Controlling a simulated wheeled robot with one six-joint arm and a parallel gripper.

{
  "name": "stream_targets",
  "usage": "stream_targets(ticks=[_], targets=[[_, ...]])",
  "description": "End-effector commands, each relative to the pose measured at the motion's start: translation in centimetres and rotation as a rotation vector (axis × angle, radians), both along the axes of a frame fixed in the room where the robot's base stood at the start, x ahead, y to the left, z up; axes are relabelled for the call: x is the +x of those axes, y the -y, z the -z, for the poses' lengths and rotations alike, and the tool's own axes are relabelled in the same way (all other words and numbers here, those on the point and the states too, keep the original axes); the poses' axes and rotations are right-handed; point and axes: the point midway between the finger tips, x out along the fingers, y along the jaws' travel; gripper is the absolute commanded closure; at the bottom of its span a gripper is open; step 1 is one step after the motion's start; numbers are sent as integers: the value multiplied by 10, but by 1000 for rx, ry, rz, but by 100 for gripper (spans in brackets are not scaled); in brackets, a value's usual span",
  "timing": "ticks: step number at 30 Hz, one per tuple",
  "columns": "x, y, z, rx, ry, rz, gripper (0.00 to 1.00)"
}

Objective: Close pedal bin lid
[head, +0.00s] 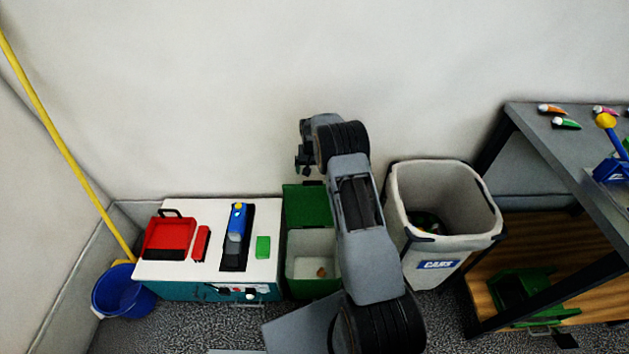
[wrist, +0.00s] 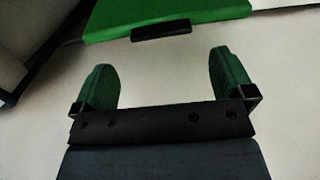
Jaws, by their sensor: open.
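The green pedal bin (head: 313,286) stands on the floor between the white-topped cabinet and the cans bin. Its green lid (head: 308,205) stands raised at the back, and a small brown item lies in the pale inside. My arm hides the bin's right side. In the wrist view, the lid (wrist: 165,14) shows at the top with a dark handle strip at its edge. My gripper (wrist: 163,75) is open and empty, its green finger pads apart, with the lid edge beyond them. In the head view, my gripper (head: 304,160) is above the lid, near the wall.
The white-topped cabinet (head: 180,272) at left holds a red tray, a blue bottle-like object and a green block. The cans bin (head: 440,255) stands close on the right. A dark table (head: 560,150) is farther right. A blue bucket (head: 122,292) with a yellow pole stands at far left.

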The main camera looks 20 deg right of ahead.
Motion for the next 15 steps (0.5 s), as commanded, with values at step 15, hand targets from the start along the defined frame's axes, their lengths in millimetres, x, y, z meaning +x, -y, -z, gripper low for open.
stream_targets(ticks=[15], targets=[[0,0,63,0,2,-1,0]])
